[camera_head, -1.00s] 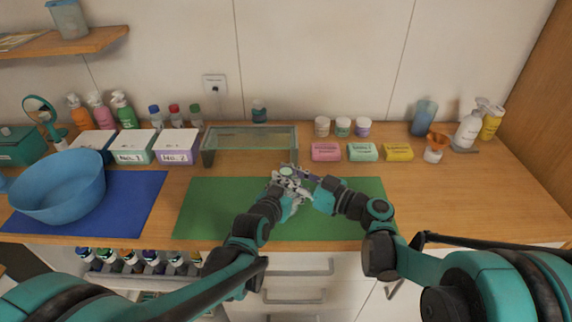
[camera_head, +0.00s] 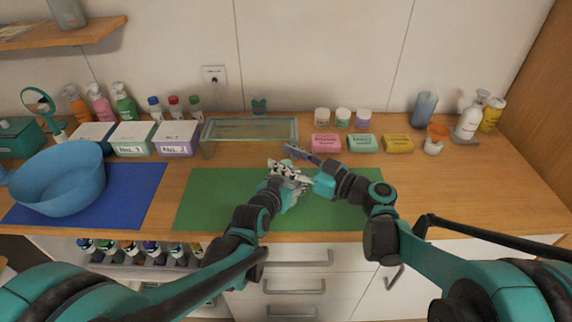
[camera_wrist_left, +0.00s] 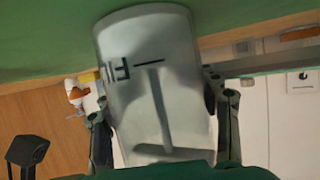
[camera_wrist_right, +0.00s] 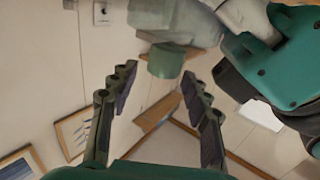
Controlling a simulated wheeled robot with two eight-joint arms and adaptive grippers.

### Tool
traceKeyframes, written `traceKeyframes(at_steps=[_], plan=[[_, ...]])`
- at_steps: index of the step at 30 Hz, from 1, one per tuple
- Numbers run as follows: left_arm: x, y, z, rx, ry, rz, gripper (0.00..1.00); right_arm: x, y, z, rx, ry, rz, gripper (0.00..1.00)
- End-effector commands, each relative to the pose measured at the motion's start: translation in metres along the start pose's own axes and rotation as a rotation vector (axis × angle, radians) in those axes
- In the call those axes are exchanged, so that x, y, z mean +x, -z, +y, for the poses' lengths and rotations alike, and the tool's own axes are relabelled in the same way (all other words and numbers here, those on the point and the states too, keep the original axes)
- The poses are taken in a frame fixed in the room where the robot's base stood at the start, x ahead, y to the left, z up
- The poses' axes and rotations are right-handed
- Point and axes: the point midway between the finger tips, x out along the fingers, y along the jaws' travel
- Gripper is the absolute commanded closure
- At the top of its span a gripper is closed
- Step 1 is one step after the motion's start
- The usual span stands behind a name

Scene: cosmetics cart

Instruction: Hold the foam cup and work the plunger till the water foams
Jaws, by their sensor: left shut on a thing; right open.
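The foam cup (camera_wrist_left: 155,85) is a clear grey cylinder with dark marks and a T-shaped plunger shape on it. In the left wrist view it fills the middle, between my left gripper's fingers (camera_wrist_left: 160,112), which are shut on it. In the head view my left gripper (camera_head: 280,172) is over the green mat and the cup is mostly hidden. My right gripper (camera_head: 299,160) is close beside it. In the right wrist view its fingers (camera_wrist_right: 155,92) are open and empty. The green plunger knob (camera_wrist_right: 166,60) and blurred cup (camera_wrist_right: 160,15) lie beyond the fingertips, apparently untouched.
The green mat (camera_head: 215,205) lies below both grippers. A glass tank (camera_head: 215,133) stands behind it, with pink (camera_head: 326,143), mint (camera_head: 362,143) and yellow (camera_head: 398,143) bars to its right. A blue basin (camera_head: 60,180) is left. The counter's right side is largely clear.

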Motion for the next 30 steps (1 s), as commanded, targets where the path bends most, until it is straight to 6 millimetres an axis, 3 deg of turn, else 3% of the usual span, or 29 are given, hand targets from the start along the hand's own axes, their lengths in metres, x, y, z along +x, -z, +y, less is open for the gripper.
traceKeyframes(at_steps=[4, 18, 24, 30], plan=[[0.000, 0.000, 0.000, 0.000, 0.000, 0.000, 0.88, -0.006, 0.027, 0.001, -0.001, -0.002, -0.001, 0.52], [0.000, 0.000, 0.000, 0.000, 0.000, 0.000, 0.88, -0.099, 0.025, 0.001, -0.001, -0.006, -0.001, 0.52], [0.000, 0.000, 0.000, 0.000, 0.000, 0.000, 0.88, -0.117, 0.025, 0.001, -0.001, -0.003, -0.001, 0.52], [0.000, 0.000, 0.000, 0.000, 0.000, 0.001, 0.88, -0.121, 0.025, 0.000, -0.001, -0.002, -0.001, 0.52]])
